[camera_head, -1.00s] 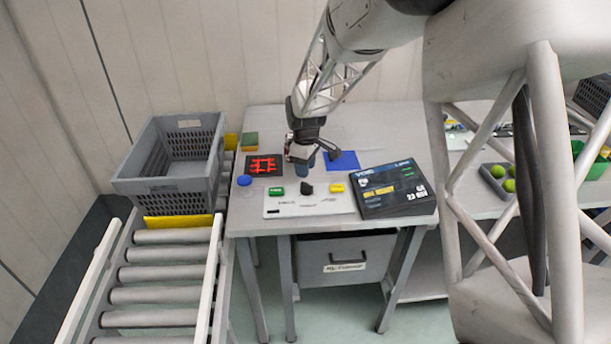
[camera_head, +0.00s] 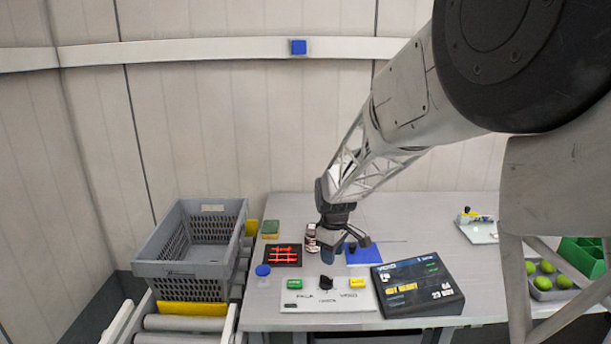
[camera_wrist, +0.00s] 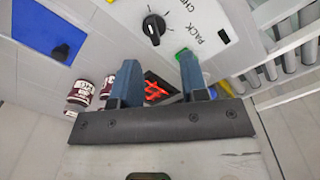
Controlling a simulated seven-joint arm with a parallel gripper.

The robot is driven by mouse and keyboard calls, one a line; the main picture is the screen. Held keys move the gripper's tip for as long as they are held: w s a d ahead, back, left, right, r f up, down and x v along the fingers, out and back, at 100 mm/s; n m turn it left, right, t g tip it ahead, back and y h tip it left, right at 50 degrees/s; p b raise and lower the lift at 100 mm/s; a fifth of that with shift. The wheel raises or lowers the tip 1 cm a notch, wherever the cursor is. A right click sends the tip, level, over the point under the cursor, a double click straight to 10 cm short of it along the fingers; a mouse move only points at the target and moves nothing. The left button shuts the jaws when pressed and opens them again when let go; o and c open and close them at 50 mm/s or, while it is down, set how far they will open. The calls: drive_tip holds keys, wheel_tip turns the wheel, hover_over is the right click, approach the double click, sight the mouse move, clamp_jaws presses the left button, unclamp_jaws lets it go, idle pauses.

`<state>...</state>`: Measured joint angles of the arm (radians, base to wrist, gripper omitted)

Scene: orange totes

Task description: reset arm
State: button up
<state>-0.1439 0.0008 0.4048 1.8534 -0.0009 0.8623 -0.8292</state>
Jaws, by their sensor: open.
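My gripper (camera_head: 337,256) is open with nothing between its fingers. It points down over the grey table (camera_head: 410,225), just behind the control panel (camera_head: 330,300) and left of the blue square mat (camera_head: 364,254). In the wrist view the blue fingers of my gripper (camera_wrist: 158,80) are spread apart. A dark red jar with a white label (camera_head: 311,238) stands just left of the gripper; two such jars (camera_wrist: 80,93) show in the wrist view. I cannot tell the gripper's exact height above the table.
A grey crate (camera_head: 187,270) stands on the roller conveyor at left. A black pad with red lines (camera_head: 283,255), a blue puck (camera_head: 263,270), a sponge (camera_head: 270,229) and a display (camera_head: 418,286) are on the table. A tray of green balls (camera_head: 548,290) lies at right.

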drive_tip(key=s+d+r+m+t, duration=0.1)
drive_tip(key=s+d+r+m, duration=0.25)
drive_tip(key=s, duration=0.55)
drive_tip(key=s+d+r+m, duration=0.2)
drive_tip(key=s+r, duration=0.3)
drive_tip(key=s, duration=0.5)
drive_tip(key=s+d+r+m+t, duration=0.1)
drive_tip(key=s+d+r+m, duration=0.3)
drive_tip(key=s, duration=0.5)
drive_tip(key=s+m, duration=0.2)
drive_tip(key=s, duration=0.9)
drive_tip(key=shift+s+d+f, duration=0.15)
drive_tip(key=shift+d, duration=0.3)
